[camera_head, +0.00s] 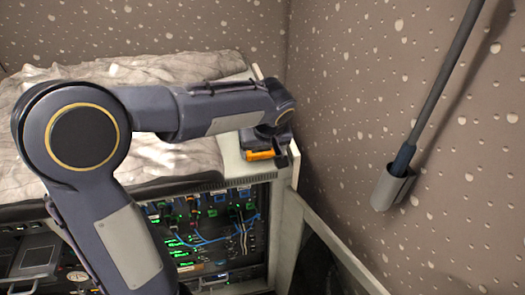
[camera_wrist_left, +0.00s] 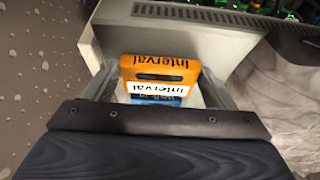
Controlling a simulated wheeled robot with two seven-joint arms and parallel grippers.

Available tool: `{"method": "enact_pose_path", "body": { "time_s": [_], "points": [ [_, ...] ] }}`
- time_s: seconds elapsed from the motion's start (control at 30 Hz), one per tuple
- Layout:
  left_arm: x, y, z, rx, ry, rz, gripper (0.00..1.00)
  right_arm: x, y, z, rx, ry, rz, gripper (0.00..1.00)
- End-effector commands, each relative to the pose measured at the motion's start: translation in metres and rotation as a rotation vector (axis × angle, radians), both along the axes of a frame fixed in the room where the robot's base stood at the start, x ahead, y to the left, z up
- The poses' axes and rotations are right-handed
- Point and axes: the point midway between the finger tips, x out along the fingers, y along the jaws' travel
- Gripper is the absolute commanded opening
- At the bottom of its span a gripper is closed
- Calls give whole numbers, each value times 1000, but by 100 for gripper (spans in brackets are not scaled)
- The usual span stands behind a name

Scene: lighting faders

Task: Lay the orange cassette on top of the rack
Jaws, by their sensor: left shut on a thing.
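The orange cassette (camera_wrist_left: 160,68) has dark "Interval" lettering and a white label strip. It sits between the fingers of my left gripper (camera_wrist_left: 158,88), which is shut on it. In the head view, the orange cassette (camera_head: 260,155) shows as a small orange block under my left gripper (camera_head: 270,150), at the right end of the rack's pale top (camera_head: 232,165). I cannot tell whether it touches the top. A blue lettered piece (camera_wrist_left: 156,100) shows just below the white label, partly hidden by the gripper. My right gripper is out of view.
Crumpled pale cloth (camera_head: 150,70) covers much of the surface left of the rack's bare strip. The rack front (camera_head: 210,235) holds lit gear and blue cables. A speckled wall (camera_head: 345,120) rises close on the right, with a rod in a grey holder (camera_head: 392,188).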

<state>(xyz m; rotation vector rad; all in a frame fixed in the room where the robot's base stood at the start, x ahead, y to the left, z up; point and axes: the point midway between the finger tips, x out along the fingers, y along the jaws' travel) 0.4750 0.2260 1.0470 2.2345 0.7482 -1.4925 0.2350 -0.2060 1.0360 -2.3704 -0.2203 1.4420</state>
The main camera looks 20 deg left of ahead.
Motion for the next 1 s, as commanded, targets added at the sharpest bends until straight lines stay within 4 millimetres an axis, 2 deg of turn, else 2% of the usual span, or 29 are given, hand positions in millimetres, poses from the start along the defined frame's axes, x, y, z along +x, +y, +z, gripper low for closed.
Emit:
{"method": "enact_pose_path", "body": {
  "time_s": [0.1, 0.47, 0.5, 0.67, 1.0],
  "points": [
    [0, 0, -10, -1, 1, 1, 54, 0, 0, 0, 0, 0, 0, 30],
    [-1, 0, -15, -2, -2, 1, 54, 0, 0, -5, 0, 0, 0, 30],
    [-1, 0, -15, -2, -2, 1, 79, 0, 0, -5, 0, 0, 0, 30],
    [-1, 0, -13, -1, -1, 1, 99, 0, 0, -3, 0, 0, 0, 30],
    [-1, 0, -9, -1, -1, 1, 99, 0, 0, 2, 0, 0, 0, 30]
  ]
}}
